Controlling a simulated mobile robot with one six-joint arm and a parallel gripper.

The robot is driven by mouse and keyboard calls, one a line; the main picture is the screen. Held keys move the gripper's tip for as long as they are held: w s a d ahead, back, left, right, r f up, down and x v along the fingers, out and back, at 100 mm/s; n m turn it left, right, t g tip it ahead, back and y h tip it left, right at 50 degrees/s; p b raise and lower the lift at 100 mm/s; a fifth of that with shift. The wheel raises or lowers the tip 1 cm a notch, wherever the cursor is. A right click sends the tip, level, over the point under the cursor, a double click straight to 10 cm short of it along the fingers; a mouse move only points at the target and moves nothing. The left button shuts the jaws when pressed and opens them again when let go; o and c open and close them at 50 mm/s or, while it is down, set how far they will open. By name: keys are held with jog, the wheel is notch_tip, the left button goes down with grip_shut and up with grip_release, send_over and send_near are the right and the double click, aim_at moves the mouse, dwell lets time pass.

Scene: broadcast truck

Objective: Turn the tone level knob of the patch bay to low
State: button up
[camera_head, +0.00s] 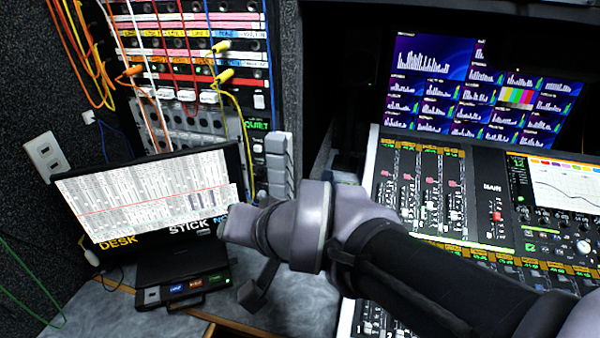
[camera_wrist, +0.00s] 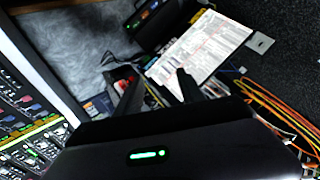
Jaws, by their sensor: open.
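The patch bay (camera_head: 187,18) stands at the upper left of the head view, with rows of jacks and coloured cords plugged in. A grey panel with small round parts (camera_head: 185,117) sits below its rows, partly behind cords and the laptop screen. I cannot make out which part is the tone level knob or where it points. My gripper is open and empty in the wrist view (camera_wrist: 157,84), its two dark fingers apart above the desk area. In the head view my wrist is in front of the desk, right of the laptop, and the fingers are mostly hidden.
A laptop-like screen (camera_head: 150,195) stands before the patch bay, with a small dark box (camera_head: 185,288) on the desk. A mixing console (camera_head: 440,190) fills the right. Orange cords (camera_wrist: 275,105) hang at the right of the wrist view. Some desk surface (camera_head: 305,290) is clear.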

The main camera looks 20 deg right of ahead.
jog(key=w+a+m+t+h, duration=0.1)
jog(key=w+a+m+t, duration=0.15)
jog(key=w, duration=0.75)
jog(key=m+t+h+b, duration=0.2)
jog(key=m+t+h, duration=0.1)
jog(key=h, duration=1)
send_near(258, 174)
jog(key=b+x, duration=0.3)
jog(key=x, duration=0.5)
jog(key=shift+w+d+b, duration=0.15)
jog(key=shift+w+b, duration=0.05)
jog(key=shift+b, duration=0.15)
jog(key=shift+c, duration=0.3)
grip_shut()
